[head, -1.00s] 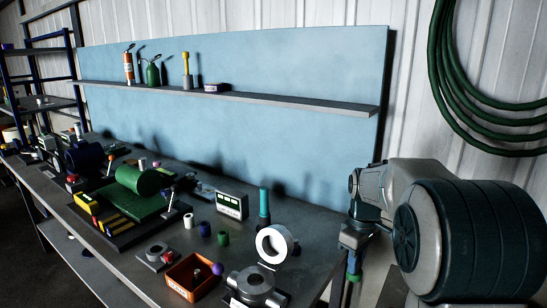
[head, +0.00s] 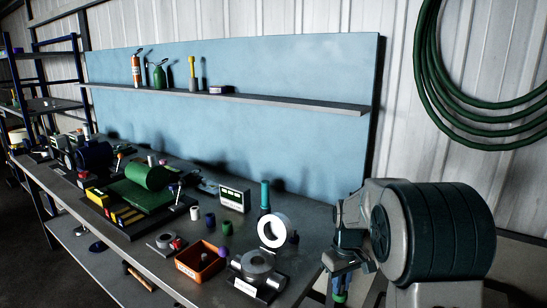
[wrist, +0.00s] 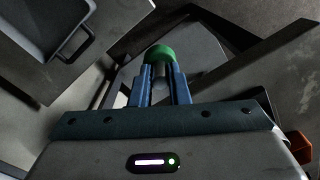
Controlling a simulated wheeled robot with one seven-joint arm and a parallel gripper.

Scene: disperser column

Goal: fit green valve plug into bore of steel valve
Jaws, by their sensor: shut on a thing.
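My gripper (wrist: 160,85) is shut on the green valve plug (wrist: 159,53), whose rounded green end sticks out past the blue fingers in the wrist view. In the head view my gripper (head: 342,283) points down off the right end of the bench, with a bit of green (head: 340,297) at its tips. The steel valve (head: 257,264) sits on the bench near its front right corner, its round opening facing up. My gripper is to the right of the valve and well apart from it. The lower part of the plug is hidden between the fingers.
An orange bin (head: 201,262) stands left of the valve, with a purple ball (head: 223,252) at its rim. A white ring (head: 272,231) and a teal cylinder (head: 264,196) stand behind the valve. Small blue and green cylinders (head: 227,229) stand farther left. A shelf (head: 290,102) runs along the blue back panel.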

